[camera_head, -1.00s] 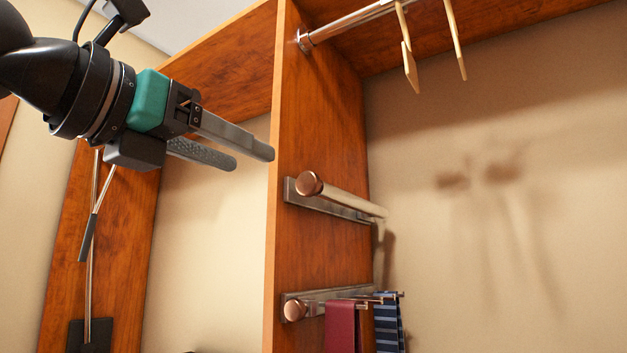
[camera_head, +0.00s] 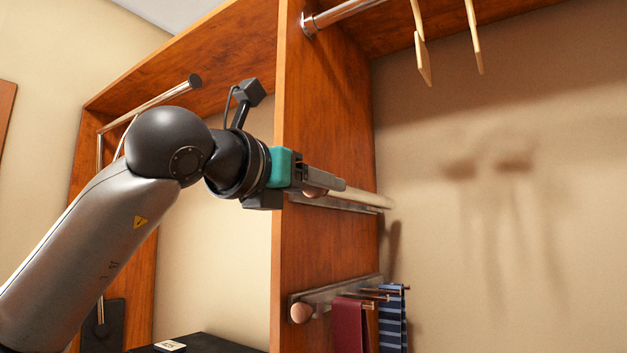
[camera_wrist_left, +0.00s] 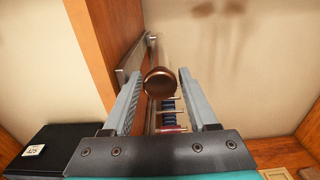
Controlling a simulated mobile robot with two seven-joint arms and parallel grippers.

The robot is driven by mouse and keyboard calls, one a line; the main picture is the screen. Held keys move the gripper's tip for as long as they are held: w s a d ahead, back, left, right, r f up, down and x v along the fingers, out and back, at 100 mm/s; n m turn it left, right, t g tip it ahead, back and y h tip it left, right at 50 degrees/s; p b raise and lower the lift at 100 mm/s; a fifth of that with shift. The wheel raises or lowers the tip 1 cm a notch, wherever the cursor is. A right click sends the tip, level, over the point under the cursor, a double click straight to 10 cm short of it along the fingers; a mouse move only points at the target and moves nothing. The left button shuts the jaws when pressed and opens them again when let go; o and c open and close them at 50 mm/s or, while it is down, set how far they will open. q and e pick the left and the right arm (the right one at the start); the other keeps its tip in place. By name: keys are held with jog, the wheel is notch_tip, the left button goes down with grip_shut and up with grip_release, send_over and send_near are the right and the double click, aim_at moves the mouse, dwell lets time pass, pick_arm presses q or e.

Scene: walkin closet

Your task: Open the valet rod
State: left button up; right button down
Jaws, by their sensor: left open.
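The valet rod (camera_head: 355,199) is a pale rod with a round copper knob, on a metal rail fixed to the side of the wooden upright panel. My left gripper (camera_head: 330,187) is at its front end and covers most of the knob in the head view. In the left wrist view the copper knob (camera_wrist_left: 160,82) shows between the two open fingers of my left gripper (camera_wrist_left: 163,95). I cannot tell whether a finger touches it. My right gripper is not in view.
Below the rod a tie rack (camera_head: 335,295) holds a dark red tie (camera_head: 350,325) and a striped blue tie (camera_head: 392,318). The wooden panel (camera_head: 325,120) stands close beside my gripper. A hanging bar (camera_head: 345,14) with wooden hangers is above. A black surface (camera_head: 200,343) lies below left.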

pick_arm(q)
grip_shut()
dwell(0.4)
dwell(0.9)
